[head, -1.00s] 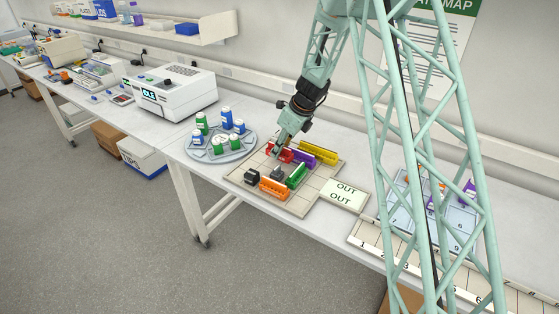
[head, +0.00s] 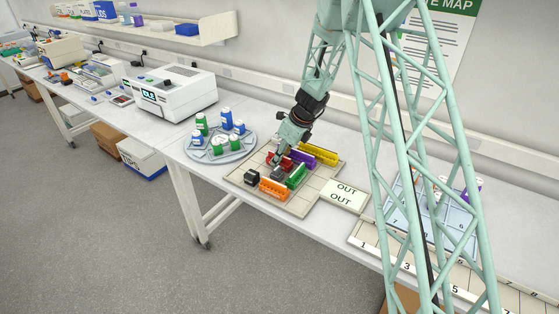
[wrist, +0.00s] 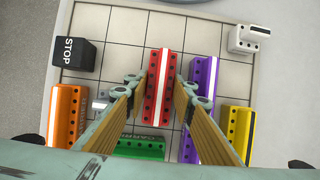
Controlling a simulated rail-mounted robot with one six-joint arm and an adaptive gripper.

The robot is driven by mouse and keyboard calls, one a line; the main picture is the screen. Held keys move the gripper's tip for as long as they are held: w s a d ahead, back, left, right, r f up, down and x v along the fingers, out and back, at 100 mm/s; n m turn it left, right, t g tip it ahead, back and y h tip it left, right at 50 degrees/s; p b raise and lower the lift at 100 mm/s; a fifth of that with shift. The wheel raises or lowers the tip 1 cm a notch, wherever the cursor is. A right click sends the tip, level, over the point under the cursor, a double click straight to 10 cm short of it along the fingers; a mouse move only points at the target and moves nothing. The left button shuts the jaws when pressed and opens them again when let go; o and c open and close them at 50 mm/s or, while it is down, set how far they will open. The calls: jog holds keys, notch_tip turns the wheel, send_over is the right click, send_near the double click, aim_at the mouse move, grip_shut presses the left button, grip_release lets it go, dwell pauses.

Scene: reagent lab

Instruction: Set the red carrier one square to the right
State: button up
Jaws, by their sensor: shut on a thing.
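The red carrier (wrist: 160,88) is between the two fingers of my gripper (wrist: 161,86) in the wrist view, and the gripper is shut on it. In the head view the red carrier (head: 273,161) shows partly behind my gripper (head: 279,157) over the gridded board (head: 302,205). The wrist view shows it roughly parallel to the purple carrier (wrist: 202,82), which stands to its right with a gap. I cannot tell whether its underside touches the board.
The green carrier (wrist: 138,147), orange carrier (wrist: 63,115) and yellow carrier (wrist: 239,130) stand around it. A black STOP block (wrist: 73,52) and a white block (wrist: 248,39) are at the board's upper corners. Bare squares lie above the red carrier. An OUT card (head: 343,194) lies beside the board.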

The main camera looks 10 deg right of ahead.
jog(key=shift+f, duration=0.1)
dwell(0.3)
jog(key=o, duration=0.6)
jog(key=shift+p+v, duration=0.7)
jog(key=shift+v, duration=5.4)
jog(key=shift+s, duration=0.1)
